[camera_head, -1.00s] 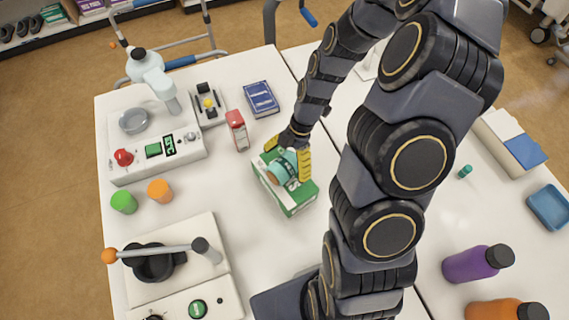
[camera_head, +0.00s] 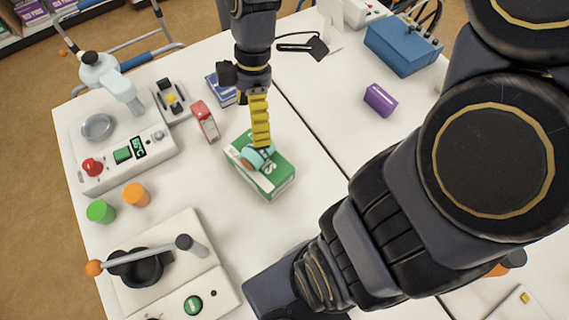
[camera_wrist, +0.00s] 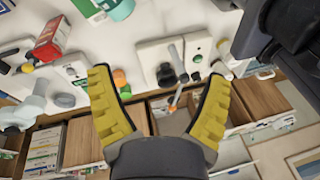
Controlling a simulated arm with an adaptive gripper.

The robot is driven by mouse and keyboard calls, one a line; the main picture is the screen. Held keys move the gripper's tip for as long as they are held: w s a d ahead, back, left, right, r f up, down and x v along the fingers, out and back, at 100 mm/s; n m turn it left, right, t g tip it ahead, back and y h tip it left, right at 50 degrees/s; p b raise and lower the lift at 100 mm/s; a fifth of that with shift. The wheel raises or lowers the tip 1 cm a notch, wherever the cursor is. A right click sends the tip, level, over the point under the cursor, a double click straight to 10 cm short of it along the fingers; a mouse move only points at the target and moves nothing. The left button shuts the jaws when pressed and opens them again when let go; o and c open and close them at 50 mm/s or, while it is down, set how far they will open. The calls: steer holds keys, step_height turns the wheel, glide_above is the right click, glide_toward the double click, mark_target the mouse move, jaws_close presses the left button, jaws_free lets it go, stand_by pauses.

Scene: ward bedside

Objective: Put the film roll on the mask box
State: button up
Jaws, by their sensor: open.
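The film roll (camera_head: 258,157), a teal roll with a brown end, lies on its side on top of the green and white mask box (camera_head: 282,182). The box sits flat on the white table. My gripper (camera_head: 262,146) has yellow ribbed fingers and is open. In the head view its fingers overlap the far side of the roll. In the wrist view the space between the fingertips (camera_wrist: 157,76) is empty. The roll (camera_wrist: 122,8) and box (camera_wrist: 86,6) show there at the top edge, beyond and apart from the fingers.
A red carton (camera_head: 205,121) and a blue box (camera_head: 220,90) stand behind the mask box. Orange (camera_head: 136,194) and green (camera_head: 101,211) cups are at left, near a device with a red knob (camera_head: 92,167). A purple object (camera_head: 380,100) lies right.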

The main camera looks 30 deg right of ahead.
steer(key=s+a+r+m+h, duration=0.1)
steer(key=s+r+m, duration=0.1)
steer(key=s+m, duration=0.4)
steer(key=s+r+m+h, duration=0.1)
steer(key=s+m, duration=0.5)
steer(key=m, duration=0.3)
steer(key=shift+s+a+r, duration=0.25)
steer(key=shift+a+r, duration=0.1)
